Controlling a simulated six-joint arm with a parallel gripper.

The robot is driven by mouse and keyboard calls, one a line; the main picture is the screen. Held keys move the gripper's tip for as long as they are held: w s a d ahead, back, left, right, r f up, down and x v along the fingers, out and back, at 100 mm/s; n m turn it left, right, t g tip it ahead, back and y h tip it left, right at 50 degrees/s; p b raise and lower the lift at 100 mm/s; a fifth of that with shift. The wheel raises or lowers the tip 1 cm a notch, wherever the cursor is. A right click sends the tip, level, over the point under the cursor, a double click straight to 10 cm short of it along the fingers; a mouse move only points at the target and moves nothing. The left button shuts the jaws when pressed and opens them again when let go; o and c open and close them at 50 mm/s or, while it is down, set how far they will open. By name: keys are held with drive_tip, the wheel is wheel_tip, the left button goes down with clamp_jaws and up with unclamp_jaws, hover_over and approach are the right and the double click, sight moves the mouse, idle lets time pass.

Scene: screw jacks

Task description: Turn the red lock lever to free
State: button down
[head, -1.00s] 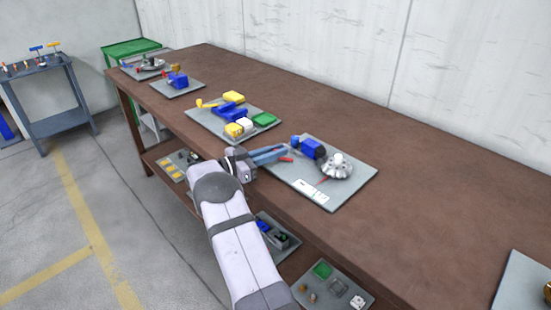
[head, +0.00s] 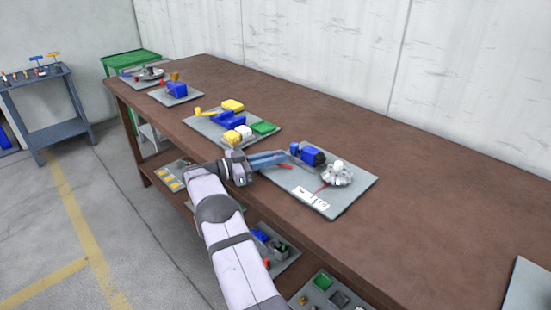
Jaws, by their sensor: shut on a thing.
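The screw jack stands on a grey plate (head: 345,196) near the front edge of the bench, with a blue block (head: 313,156) and a silver ribbed disc topped by a white knob (head: 337,173). The red lock lever (head: 284,166) shows as a small red piece at the left of the blue block. My gripper (head: 288,158) reaches in from the left, its long blue-grey fingers shut at the lever. The fingers hide part of the lever, and its exact angle is too small to tell.
A white marked card (head: 311,198) with a thin red pointer lies at the plate's front. Another plate with yellow, blue and green blocks (head: 230,120) stands to the left. Small trays fill the shelf below.

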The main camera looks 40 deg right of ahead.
drive_tip(key=c, duration=1.8)
unclamp_jaws()
drive_tip(key=shift+r, duration=0.1)
drive_tip(key=shift+o, duration=0.2)
drive_tip(key=shift+b+v, duration=0.65)
drive_tip(key=shift+v, duration=3)
